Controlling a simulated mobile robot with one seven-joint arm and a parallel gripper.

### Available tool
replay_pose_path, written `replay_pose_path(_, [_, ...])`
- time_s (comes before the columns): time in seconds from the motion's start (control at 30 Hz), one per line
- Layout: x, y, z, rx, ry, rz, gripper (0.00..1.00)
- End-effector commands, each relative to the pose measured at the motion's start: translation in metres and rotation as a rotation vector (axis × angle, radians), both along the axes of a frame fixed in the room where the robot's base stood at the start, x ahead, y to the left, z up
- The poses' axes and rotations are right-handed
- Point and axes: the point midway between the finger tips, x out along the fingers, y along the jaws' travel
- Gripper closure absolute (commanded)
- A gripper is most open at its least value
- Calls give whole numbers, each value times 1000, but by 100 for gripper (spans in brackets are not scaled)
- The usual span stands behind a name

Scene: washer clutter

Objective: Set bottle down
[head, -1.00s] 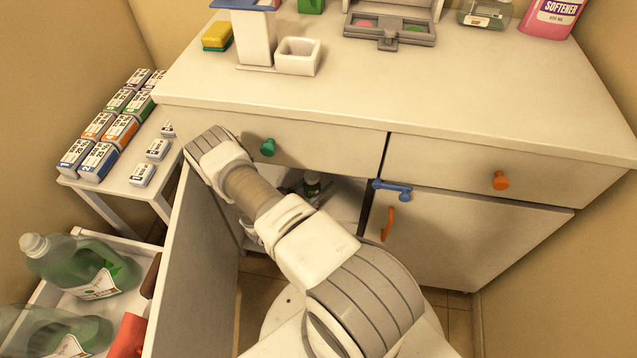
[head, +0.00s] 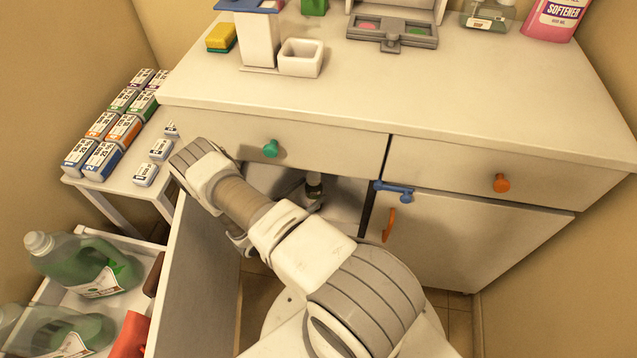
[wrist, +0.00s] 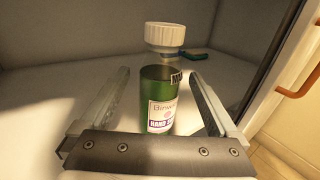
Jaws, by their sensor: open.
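The bottle (wrist: 158,100) is dark green with a white ribbed cap and a white and pink label. It stands upright on the pale floor of the open cabinet in the wrist view. My gripper (wrist: 159,76) is open, with one finger on each side of the bottle's body and a visible gap to each. The bottle's lower end is hidden behind the gripper's palm bar. In the head view a small part of the bottle (head: 314,184) shows inside the cabinet under the left drawer; my arm hides my gripper there.
The open cabinet door (head: 195,275) stands left of my arm. A green flat item (wrist: 195,56) lies behind the bottle. The closed right door has an orange handle (head: 389,225). A white cart with green jugs (head: 85,265) is at lower left.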

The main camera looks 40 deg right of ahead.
Motion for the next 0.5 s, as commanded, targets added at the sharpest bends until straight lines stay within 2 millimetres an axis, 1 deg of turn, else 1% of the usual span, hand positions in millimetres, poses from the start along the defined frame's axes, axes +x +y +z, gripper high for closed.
replay_pose_path(0.03, [-1,13,1,2,1,5,4])
replay_pose_path(0.1, [-3,28,1,1,0,4,4])
replay_pose_path(0.23, [-6,50,0,0,1,4,4])
replay_pose_path(0.4, [-9,66,0,0,1,2,4])
replay_pose_path(0.5, [-10,69,0,0,1,0,4])
